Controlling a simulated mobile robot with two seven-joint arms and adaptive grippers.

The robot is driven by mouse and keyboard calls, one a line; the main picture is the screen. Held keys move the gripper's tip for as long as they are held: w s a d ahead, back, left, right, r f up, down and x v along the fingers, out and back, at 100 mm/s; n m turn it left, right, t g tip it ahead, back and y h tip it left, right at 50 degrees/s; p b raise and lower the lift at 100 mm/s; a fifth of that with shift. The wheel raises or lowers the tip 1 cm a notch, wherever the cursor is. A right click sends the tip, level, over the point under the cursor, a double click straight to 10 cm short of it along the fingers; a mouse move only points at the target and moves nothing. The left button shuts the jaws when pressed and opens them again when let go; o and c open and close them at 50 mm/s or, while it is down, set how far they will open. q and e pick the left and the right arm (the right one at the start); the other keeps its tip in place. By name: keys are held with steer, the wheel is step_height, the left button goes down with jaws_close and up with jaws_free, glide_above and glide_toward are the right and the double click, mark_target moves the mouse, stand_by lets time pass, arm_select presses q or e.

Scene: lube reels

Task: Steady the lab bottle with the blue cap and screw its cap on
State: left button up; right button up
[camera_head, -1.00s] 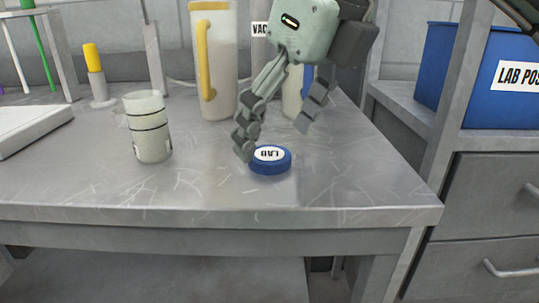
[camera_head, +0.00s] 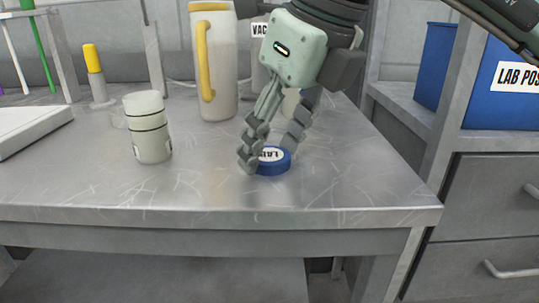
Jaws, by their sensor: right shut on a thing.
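The blue cap (camera_head: 273,166) with a white label lies flat on the metal bench, in the middle of the head view. My right gripper (camera_head: 270,150) comes down from above and is shut on the cap, one finger at its left side and the other at its back right. A frosted bottle (camera_head: 151,130) with dark bands stands left of the cap, apart from it, with no blue cap on it; it seems to be the lab bottle. My left gripper is not in view.
The bench (camera_head: 220,188) is clear between bottle and cap. A tall jug (camera_head: 222,70) with a yellow handle stands behind. A yellow-topped stand (camera_head: 95,75) and a white device (camera_head: 30,128) are at left. A blue bin (camera_head: 433,70) is at right.

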mark_target(266, 159)
steer(key=shift+r, duration=0.45)
steer(key=shift+c, duration=0.4)
steer(key=r, duration=0.2)
steer(key=a+r, duration=0.1)
steer(key=shift+s+r, duration=0.2)
steer(key=shift+r, duration=0.2)
steer(key=s+a+r, duration=0.1)
steer(key=a+r, duration=0.1)
steer(key=s+a+r, duration=0.1)
steer(key=s+a, duration=0.1)
steer(key=a, duration=0.1)
steer(key=s+a+r, duration=0.1)
steer(key=a+r, duration=0.1)
steer(key=a, duration=0.1)
steer(key=shift+s+a+r, duration=0.25)
steer(key=shift+r, duration=0.1)
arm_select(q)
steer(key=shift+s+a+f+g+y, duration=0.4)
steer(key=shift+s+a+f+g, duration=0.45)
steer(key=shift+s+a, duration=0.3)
arm_select(e)
steer(key=shift+s+a+r, duration=0.25)
steer(key=shift+a+r, duration=0.05)
steer(key=shift+a, duration=0.1)
